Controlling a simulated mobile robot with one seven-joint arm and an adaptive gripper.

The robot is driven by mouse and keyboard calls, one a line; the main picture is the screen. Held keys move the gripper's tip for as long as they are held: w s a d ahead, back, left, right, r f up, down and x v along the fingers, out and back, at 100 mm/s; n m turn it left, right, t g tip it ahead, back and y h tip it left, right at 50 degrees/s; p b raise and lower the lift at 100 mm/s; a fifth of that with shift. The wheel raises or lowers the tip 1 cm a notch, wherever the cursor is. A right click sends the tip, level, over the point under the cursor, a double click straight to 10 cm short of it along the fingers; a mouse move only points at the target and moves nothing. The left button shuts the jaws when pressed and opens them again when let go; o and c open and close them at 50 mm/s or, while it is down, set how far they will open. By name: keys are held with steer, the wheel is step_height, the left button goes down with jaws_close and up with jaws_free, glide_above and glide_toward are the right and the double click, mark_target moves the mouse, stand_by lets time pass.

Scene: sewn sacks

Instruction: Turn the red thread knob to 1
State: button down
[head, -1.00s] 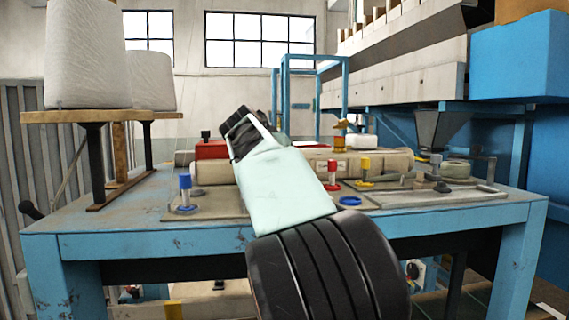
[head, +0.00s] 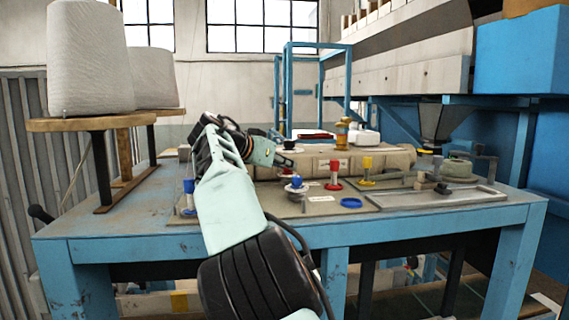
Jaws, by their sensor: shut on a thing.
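My gripper (head: 287,161) is at the end of my arm, above the work plate in the middle of the table. It is small here and seen from behind. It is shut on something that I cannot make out. A red-topped post on a red base (head: 333,173) stands upright just right of the gripper, apart from it. A blue knob on a pale round dial (head: 297,184) sits just below the fingertips. A black-topped pale disc (head: 290,146) is just behind the gripper. I cannot make out a number 1 or any dial marking.
A yellow-topped post (head: 366,168) and a blue ring (head: 351,203) are to the right. A blue-topped post (head: 189,193) stands left of my arm. A beige sack roll (head: 385,158) lies behind. White thread cones (head: 88,60) stand at left. The table's front right is clear.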

steer(key=shift+f, duration=0.15)
steer(key=c, duration=1.8)
jaws_free()
steer(key=v, duration=1.2)
steer(key=shift+d, duration=0.1)
